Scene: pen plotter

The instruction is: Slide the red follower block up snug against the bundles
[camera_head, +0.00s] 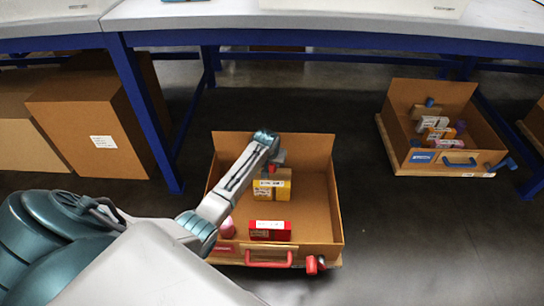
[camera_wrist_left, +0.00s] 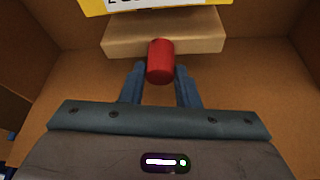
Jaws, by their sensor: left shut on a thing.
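My left gripper (camera_head: 277,160) reaches into the open cardboard crate (camera_head: 320,220) with the red handle. In the left wrist view its two dark fingers (camera_wrist_left: 160,80) are shut on a red cylindrical knob (camera_wrist_left: 160,62). The knob stands on a tan follower block (camera_wrist_left: 115,38). A yellow bundle (camera_wrist_left: 100,6) with a white label lies just beyond the block; whether they touch cannot be told. In the head view the yellow bundle (camera_head: 281,190) sits below the gripper. A red bundle (camera_head: 270,236) and a pink bundle (camera_head: 228,228) lie nearer the crate's front. My right gripper is not in view.
A second crate (camera_head: 450,157) with a blue handle and several bundles stands at the right. A blue-legged table (camera_head: 330,37) spans the back, with cardboard boxes (camera_head: 100,125) under its left side. The floor between the crates is clear.

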